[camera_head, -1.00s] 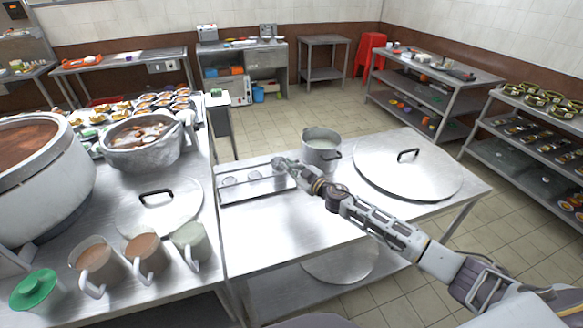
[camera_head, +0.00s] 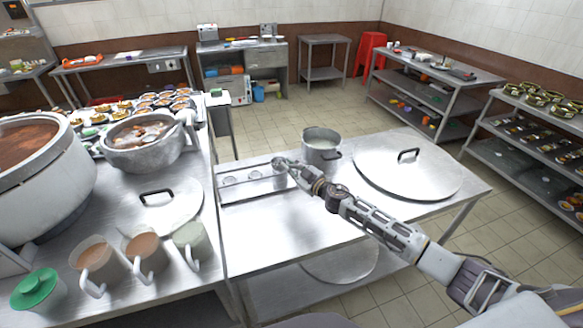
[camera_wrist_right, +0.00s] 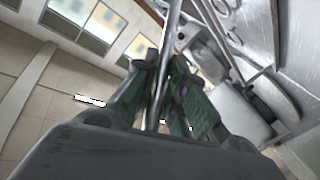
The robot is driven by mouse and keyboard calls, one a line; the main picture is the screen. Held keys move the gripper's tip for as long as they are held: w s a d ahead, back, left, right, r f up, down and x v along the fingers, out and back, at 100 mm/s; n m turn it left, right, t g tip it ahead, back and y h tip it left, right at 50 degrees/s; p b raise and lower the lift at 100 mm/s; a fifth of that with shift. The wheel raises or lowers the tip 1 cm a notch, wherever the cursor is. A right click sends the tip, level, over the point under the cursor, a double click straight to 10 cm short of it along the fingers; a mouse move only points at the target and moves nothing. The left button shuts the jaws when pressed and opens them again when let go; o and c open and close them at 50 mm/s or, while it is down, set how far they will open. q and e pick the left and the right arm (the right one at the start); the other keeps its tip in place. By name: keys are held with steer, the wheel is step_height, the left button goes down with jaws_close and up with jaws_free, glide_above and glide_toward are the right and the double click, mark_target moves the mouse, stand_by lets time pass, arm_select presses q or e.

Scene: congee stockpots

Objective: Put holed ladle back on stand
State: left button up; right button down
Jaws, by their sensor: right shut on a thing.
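My right gripper (camera_head: 284,165) is over the right end of the metal stand (camera_head: 222,197), a flat tray on the middle table. In the right wrist view my right gripper (camera_wrist_right: 165,90) is shut on a thin, shiny metal handle (camera_wrist_right: 173,35), which I take to be the holed ladle's. Whether the ladle's head touches the stand cannot be told, and its holes do not show. Two round metal pieces (camera_head: 228,180) show on the stand, left of the gripper. My left gripper is not in view.
A grey pot (camera_head: 321,152) stands just behind and right of the gripper. A large round lid (camera_head: 425,178) lies on the table's right part. Mugs (camera_head: 98,264) and a big pot (camera_head: 45,185) stand on the left table. The table's front middle is clear.

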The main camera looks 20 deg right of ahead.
steer(key=shift+f, duration=0.2)
steer(key=c, duration=1.4)
jaws_free()
steer(key=shift+s, duration=0.1)
steer(key=shift+v, duration=5.9)
steer(key=shift+s+m+h, duration=0.1)
steer(key=shift+m+h, duration=0.2)
